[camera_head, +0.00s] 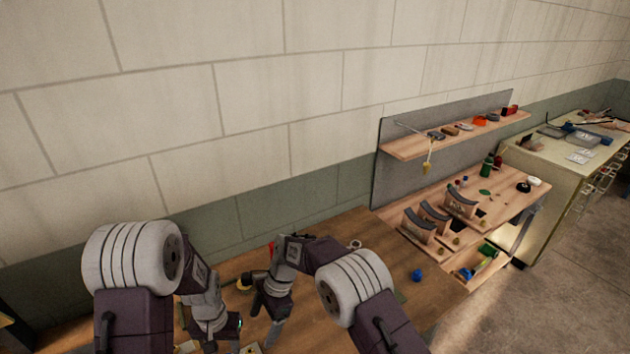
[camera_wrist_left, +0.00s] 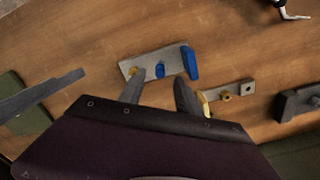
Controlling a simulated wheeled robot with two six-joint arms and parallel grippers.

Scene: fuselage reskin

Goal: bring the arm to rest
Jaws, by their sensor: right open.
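My left gripper (camera_head: 226,346) is low in the head view, over the wooden bench, and partly cut off by the bottom edge. In the left wrist view its two fingers (camera_wrist_left: 160,84) stand apart with nothing held between them. A grey plate (camera_wrist_left: 142,65) with a blue part and a yellow part lies on the bench just past the fingertips. My right gripper (camera_head: 264,322) is beside it, to the right and a little higher in the head view, pointing down at the bench. Its jaws are open and look empty.
The wooden bench (camera_head: 345,225) runs along the wall. A blue piece (camera_head: 417,275) lies at its right. A small grey bar (camera_wrist_left: 228,94) and a dark block (camera_wrist_left: 298,102) lie right of my left fingers. A rack (camera_head: 430,218) with curved parts and a tool shelf (camera_head: 400,150) stand farther right.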

